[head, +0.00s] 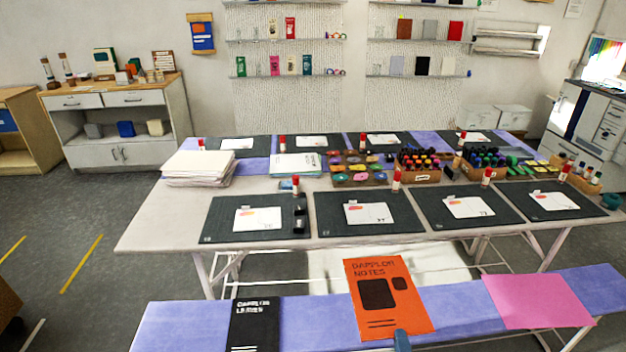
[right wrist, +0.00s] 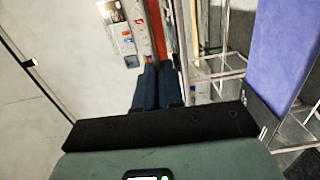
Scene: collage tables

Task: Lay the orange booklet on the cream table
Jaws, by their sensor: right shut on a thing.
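The orange booklet (head: 388,300), with black lettering and dark blocks on its cover, is in front of the cream table (head: 150,228) in the head view. It overlaps the blue-purple bench in the picture. My right gripper (head: 402,340) shows only as a small blue-grey finger at its lower edge and is shut on it. In the right wrist view, the closed blue fingers (right wrist: 158,82) meet a thin red-orange edge, the booklet (right wrist: 156,28) seen nearly edge-on. The cream table carries dark mats with white cards. My left gripper is not in view.
A blue-purple bench (head: 185,322) in front bears a black booklet (head: 253,325) and a pink sheet (head: 540,302). On the cream table stand a paper stack (head: 198,168), glue sticks and marker trays (head: 418,176). Its left front corner and front strip are bare.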

